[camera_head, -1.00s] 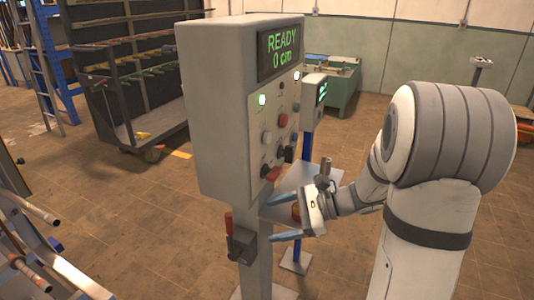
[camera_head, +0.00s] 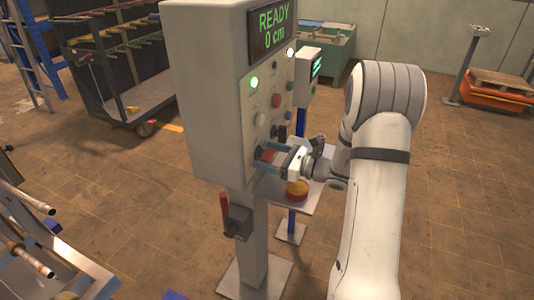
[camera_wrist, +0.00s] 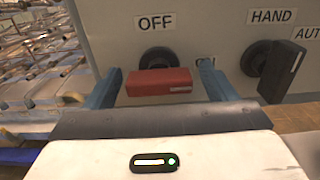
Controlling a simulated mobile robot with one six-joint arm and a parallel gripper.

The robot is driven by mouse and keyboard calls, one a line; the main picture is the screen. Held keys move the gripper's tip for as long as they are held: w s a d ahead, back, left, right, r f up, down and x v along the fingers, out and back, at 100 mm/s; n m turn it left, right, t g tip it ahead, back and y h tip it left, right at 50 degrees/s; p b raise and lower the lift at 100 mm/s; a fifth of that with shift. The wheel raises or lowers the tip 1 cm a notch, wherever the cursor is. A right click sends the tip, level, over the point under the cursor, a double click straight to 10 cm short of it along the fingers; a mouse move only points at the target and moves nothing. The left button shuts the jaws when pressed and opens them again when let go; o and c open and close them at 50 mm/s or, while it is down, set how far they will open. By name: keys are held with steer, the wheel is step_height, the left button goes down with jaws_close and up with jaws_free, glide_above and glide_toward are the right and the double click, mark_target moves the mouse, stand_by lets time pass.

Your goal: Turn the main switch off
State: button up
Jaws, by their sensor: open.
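The main switch (camera_wrist: 160,82) is a red handle on a dark round base, under an "OFF" label (camera_wrist: 155,22) in the wrist view; a second label to its right is mostly hidden. The handle lies roughly level, its white mark at the right end. It also shows low on the control box in the head view (camera_head: 267,155). My gripper (camera_wrist: 158,88) is open, with one blue finger on each side of the red handle. I cannot tell whether the fingers touch it. The grey control box (camera_head: 212,100) has a display (camera_head: 274,27) reading "READY 0 cm".
A black selector (camera_wrist: 280,70) labelled "HAND" and "AUT…" sits close right of my gripper. A red-handled lever (camera_head: 225,210) is on the post below. A red-and-yellow button (camera_head: 297,188) is on a stand behind my gripper. Several buttons are above the switch.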

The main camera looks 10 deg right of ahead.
steer(key=shift+w+a, duration=0.1)
steer(key=shift+w, duration=0.05)
steer(key=shift+c, duration=0.4)
steer(key=c, duration=0.9)
steer(key=shift+a, duration=0.1)
